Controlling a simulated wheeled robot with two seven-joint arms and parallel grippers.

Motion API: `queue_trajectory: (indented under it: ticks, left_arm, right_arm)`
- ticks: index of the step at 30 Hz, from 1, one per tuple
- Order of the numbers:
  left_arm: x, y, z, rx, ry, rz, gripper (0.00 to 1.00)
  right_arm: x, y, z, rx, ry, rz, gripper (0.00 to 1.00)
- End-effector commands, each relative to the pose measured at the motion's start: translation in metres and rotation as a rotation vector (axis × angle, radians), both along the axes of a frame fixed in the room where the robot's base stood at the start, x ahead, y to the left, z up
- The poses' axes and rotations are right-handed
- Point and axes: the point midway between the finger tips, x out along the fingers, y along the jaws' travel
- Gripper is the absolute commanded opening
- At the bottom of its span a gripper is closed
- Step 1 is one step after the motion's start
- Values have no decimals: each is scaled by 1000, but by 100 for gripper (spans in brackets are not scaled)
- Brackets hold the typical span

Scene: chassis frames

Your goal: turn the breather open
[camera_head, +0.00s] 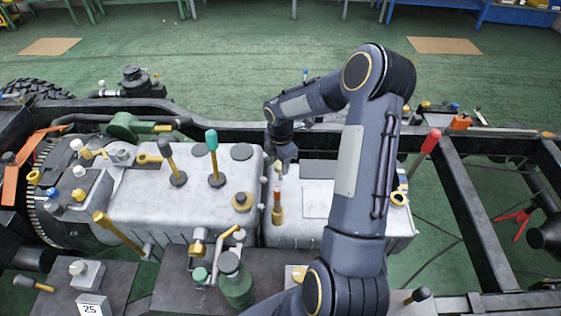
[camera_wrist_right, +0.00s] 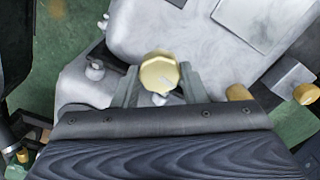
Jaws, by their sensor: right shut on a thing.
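A gold, many-sided knob (camera_wrist_right: 159,70), which looks like the breather, sits between the two fingers of my right gripper in the right wrist view. The right gripper (camera_wrist_right: 159,84) is shut on it, one finger on each side. A pale mark shows on the knob's face. In the head view my right gripper (camera_head: 285,160) reaches down at the gap between two pale metal housings, and the knob is not clearly visible there. My left gripper is not in view.
An orange-topped lever (camera_head: 277,205) stands close to my right gripper. A red-handled lever (camera_head: 425,152) rises at right. Dark chassis rails (camera_head: 480,225) run around the parts.

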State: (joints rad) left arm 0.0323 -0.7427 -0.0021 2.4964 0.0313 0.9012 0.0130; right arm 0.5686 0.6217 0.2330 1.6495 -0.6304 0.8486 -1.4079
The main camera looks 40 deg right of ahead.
Motion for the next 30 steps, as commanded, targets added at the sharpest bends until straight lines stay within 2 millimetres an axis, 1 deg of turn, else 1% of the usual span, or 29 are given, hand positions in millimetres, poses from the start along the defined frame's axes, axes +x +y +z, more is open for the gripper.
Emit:
queue_trajectory:
  ticks: [6, 12, 29, 30]
  left_arm:
    - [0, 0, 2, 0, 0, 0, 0]
    - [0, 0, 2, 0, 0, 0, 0]
    - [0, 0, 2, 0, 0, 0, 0]
    - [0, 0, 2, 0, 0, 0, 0]
  right_arm:
    - [1, 0, 1, 0, -3, 126, 16]
    - [1, 0, 1, 1, -3, 192, 16]
    - [1, 0, 1, 0, -4, 220, 16]
    - [1, 0, 1, 0, -4, 219, 42]
